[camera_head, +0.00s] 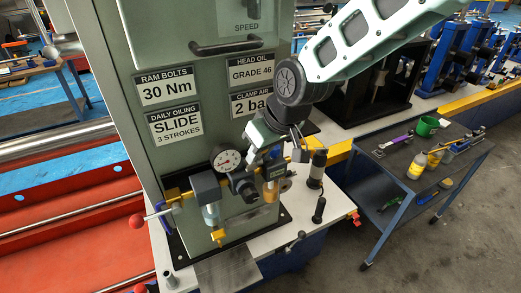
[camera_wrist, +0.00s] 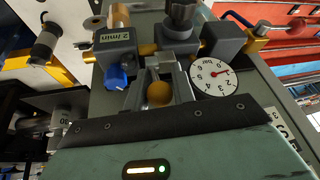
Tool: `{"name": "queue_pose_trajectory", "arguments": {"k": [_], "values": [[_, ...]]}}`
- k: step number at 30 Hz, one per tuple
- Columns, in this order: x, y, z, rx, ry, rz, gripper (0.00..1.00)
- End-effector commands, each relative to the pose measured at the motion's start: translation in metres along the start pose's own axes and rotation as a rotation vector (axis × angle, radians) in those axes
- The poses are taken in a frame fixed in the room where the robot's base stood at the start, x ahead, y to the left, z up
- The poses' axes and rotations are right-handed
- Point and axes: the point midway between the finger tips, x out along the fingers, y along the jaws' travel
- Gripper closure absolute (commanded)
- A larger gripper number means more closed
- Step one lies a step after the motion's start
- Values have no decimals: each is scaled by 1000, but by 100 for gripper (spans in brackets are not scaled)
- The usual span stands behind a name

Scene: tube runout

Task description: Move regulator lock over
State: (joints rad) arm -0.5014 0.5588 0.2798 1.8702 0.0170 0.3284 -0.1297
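The air regulator unit (camera_head: 240,185) is mounted low on the green cabinet, with a black knob and a white dial gauge (camera_head: 228,160). My gripper (camera_head: 272,148) points down just to the right of the gauge, close to the unit. In the wrist view my gripper (camera_wrist: 160,82) has its fingers apart around a round yellow part (camera_wrist: 159,94). I cannot tell if they touch it. I cannot pick out the regulator lock for certain.
A lever with a red ball (camera_head: 136,221) sticks out left of the unit. A black cylinder (camera_head: 317,168) stands on the white ledge at the right. Open floor lies in front of the cart.

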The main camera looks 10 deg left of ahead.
Motion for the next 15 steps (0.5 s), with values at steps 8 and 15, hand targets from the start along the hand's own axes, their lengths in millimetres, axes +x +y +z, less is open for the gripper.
{"name": "queue_pose_trajectory", "arguments": {"k": [8,15], "values": [[0,0,0,-1,0,0,55],[-10,1,0,0,3,1,55]]}}
